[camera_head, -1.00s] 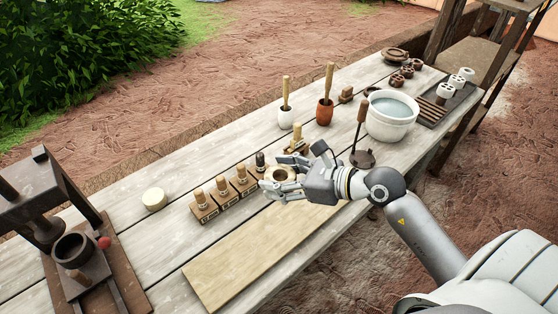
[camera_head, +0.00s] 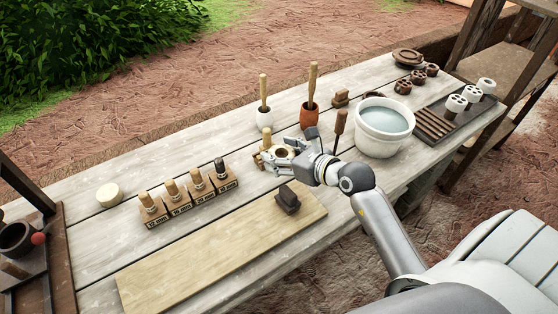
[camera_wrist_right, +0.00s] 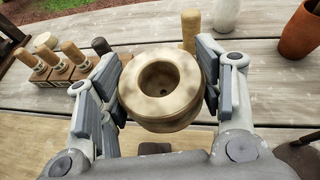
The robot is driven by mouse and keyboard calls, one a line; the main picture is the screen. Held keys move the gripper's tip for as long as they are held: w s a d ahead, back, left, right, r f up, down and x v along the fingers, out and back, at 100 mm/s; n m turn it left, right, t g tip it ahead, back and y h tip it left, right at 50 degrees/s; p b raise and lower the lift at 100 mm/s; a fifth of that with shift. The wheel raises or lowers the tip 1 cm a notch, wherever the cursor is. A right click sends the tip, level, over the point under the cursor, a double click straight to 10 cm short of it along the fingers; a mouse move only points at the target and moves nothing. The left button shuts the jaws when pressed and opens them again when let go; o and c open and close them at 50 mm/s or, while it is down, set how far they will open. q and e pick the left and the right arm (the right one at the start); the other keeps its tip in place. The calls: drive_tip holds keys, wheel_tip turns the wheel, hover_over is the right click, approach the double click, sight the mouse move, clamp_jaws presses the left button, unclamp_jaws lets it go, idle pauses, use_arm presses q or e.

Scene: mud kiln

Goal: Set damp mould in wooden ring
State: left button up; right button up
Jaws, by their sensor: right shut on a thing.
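My right gripper (camera_head: 277,154) is shut on a tan, mottled round piece (camera_wrist_right: 161,84) with a round hollow in its top, which looks like the mould. In the right wrist view it sits upright between both fingers. In the head view the gripper holds it above the table, beyond the pale board, and the fingers partly cover it. A dark brown round, ring-like thing (camera_head: 407,56) lies at the table's far end. I cannot tell whether it is the wooden ring. My left gripper is not in view.
Stamps with wooden handles (camera_head: 172,188) stand in blocks left of the gripper. A dark block (camera_head: 287,199) lies on the pale board (camera_head: 190,255). A white water bucket (camera_head: 383,140), a white pot (camera_head: 264,118) and a terracotta pot (camera_head: 309,115) stand beyond. The board's left part is clear.

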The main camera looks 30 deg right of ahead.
drive_tip(key=w+d+f, duration=0.1)
drive_tip(key=d+f, duration=0.1)
drive_tip(key=w+d+f, duration=0.2)
drive_tip(key=d, duration=0.1)
drive_tip(key=w+d+f, duration=0.2)
drive_tip(key=f, duration=0.1)
drive_tip(key=shift+w+d+b, duration=0.15)
drive_tip(key=shift+d+b, duration=0.1)
drive_tip(key=shift+b, duration=0.15)
drive_tip(key=shift+w+d+f, duration=0.25)
drive_tip(key=shift+d+f, duration=0.05)
drive_tip(key=shift+f, duration=0.1)
drive_tip(key=f, duration=0.3)
drive_tip(key=shift+w+d+f, duration=0.1)
drive_tip(key=shift+d+f, duration=0.1)
drive_tip(key=shift+f, duration=0.05)
drive_tip(key=shift+f+b, duration=0.15)
drive_tip(key=shift+b, duration=0.25)
drive_tip(key=o, duration=1.2)
drive_tip(key=shift+c, duration=0.2)
